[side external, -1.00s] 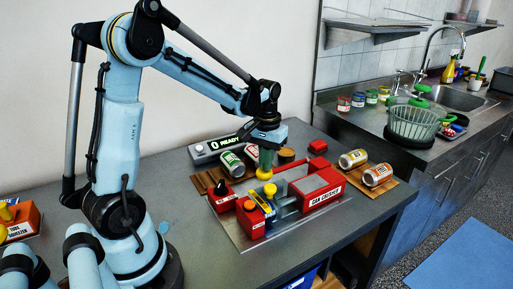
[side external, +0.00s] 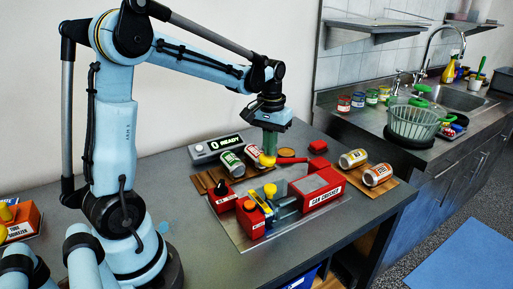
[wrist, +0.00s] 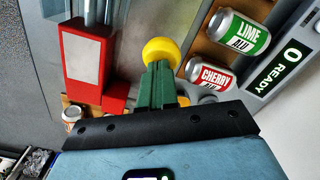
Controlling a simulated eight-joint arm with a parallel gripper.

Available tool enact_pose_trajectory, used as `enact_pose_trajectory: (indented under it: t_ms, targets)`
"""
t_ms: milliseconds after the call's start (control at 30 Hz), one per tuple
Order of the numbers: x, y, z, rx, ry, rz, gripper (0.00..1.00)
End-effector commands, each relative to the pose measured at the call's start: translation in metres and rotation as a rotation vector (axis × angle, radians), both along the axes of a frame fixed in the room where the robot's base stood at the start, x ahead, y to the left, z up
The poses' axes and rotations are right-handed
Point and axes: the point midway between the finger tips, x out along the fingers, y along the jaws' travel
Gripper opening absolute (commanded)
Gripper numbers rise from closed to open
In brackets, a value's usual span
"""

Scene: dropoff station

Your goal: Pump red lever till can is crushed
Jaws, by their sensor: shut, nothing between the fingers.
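The red can crusher (side external: 322,196) stands on a grey plate. A thin red lever bar (side external: 292,161) shows behind it, with a yellow knob (side external: 266,160) at its left end. My gripper (side external: 269,152) has green fingers, shut and empty, pointing down at the knob. In the wrist view the yellow knob (wrist: 160,52) shows just beyond the fingertips (wrist: 157,68); I cannot tell whether they touch. The crusher's chamber is partly hidden, and I cannot make out a can in it. The display (side external: 218,147) reads "0 READY".
A green lime can (side external: 232,164) and a red cherry can (wrist: 210,72) lie on a wooden rack behind the crusher. A yellow can (side external: 353,159) and an orange can (side external: 377,175) lie on a board at right.

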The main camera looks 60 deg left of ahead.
Motion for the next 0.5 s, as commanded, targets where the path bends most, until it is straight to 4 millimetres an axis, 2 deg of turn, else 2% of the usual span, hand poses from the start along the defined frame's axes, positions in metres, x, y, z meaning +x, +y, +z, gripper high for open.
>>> enact_pose_trajectory:
  t_ms: [133, 500]
  targets:
    - [0.0003, -0.0003, 0.0071, -0.001, 0.001, 0.000, 0.00]
    - [0.0003, -0.0003, 0.0070, -0.001, 0.002, 0.000, 0.00]
